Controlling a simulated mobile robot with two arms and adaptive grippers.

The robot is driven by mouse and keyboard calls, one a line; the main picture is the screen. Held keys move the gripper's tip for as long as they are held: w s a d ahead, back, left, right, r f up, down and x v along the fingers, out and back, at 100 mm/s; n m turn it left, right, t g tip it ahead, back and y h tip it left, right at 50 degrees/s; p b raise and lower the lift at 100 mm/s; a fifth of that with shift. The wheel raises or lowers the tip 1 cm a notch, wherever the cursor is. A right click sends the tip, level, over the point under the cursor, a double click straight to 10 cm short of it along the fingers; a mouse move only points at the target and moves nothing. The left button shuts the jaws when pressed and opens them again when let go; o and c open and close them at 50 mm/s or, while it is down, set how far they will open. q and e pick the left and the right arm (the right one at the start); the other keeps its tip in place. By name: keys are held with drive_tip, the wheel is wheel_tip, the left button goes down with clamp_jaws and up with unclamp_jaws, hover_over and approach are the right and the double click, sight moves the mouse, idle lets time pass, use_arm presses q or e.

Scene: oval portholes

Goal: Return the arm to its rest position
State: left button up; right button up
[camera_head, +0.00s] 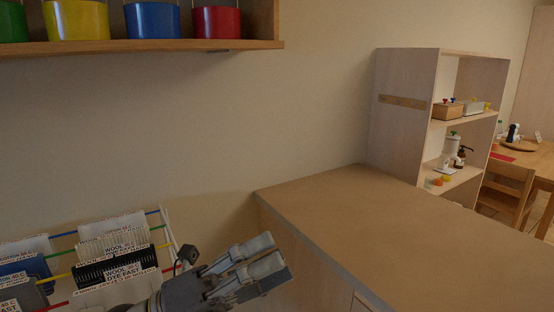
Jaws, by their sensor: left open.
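My left gripper (268,262) is low in the head view, just left of the wooden counter's near corner. It is grey, its fingers point right, and they are open with nothing seen between them. My left arm comes in from the bottom edge behind it. My right gripper is not in view.
A rack (168,238) with coloured rods and hanging labelled cards stands close to the left of the gripper. The wooden counter (350,215) is bare. A wall shelf (150,46) with coloured jars hangs above. An open shelf unit (404,130) stands behind the counter.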

use_arm(q)
drive_tip(key=w+a+f+n+t+y, duration=0.2)
drive_tip(key=w+a+n+t+y, duration=0.25)
drive_tip(key=n+t, duration=0.4)
drive_tip(key=w+a+f+n+t+y, duration=0.2)
drive_tip(key=w+a+n+t+y, duration=0.3)
drive_tip(key=n, duration=0.6)
drive_tip(key=s+a+f+n+g+y, duration=0.25)
drive_tip(key=f+n+y, duration=0.2)
drive_tip(key=f, duration=0.25)
drive_tip(key=s+a+f+n+g+y, duration=0.1)
drive_tip(key=s+a+f+n+y, duration=0.1)
drive_tip(key=a+f+n+y, duration=0.4)
drive_tip(key=s+a+f+n+g+y, duration=0.1)
drive_tip(key=s+f+n+g+y, duration=0.15)
drive_tip(key=f, duration=0.55)
drive_tip(key=s+f+n+g+h, duration=0.1)
drive_tip(key=s+f+n+g, duration=0.1)
drive_tip(key=s+f+g, duration=0.5)
drive_tip(key=s+f+n+g, duration=0.3)
drive_tip(key=s+f, duration=0.6)
drive_tip(key=s, duration=0.4)
wheel_tip(320, 180, down, 25)
drive_tip(key=g, duration=0.1)
drive_tip(key=s+a+f+m+g, duration=0.1)
drive_tip(key=s+a+f, duration=0.2)
drive_tip(key=s+f, duration=1.2)
drive_tip(key=s, duration=0.3)
drive_tip(key=shift+f+p, duration=0.4)
